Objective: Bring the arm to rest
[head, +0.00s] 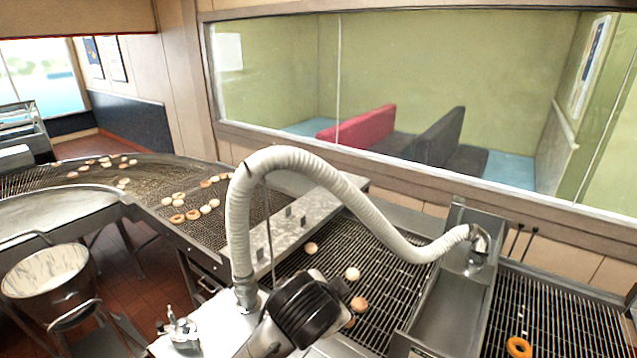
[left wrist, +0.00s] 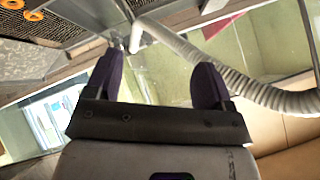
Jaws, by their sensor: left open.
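My left gripper (left wrist: 156,78) shows in the left wrist view with its two dark purple fingers wide apart and nothing between them. A pale ribbed hose and the green-walled room behind glass show beyond the fingers, which touch nothing that I can see. In the head view, a black and white part of my left arm (head: 305,308) stands at the bottom centre, in front of the wire conveyor; its fingers cannot be made out there. My right gripper is in neither view.
A white ribbed hose (head: 300,160) arches over the wire conveyor (head: 385,262) to a steel trough (head: 447,312). Pale doughnuts lie on the conveyor, and a browned doughnut (head: 518,347) lies at right. A steel bowl (head: 45,280) stands at left. A long window (head: 430,60) runs behind.

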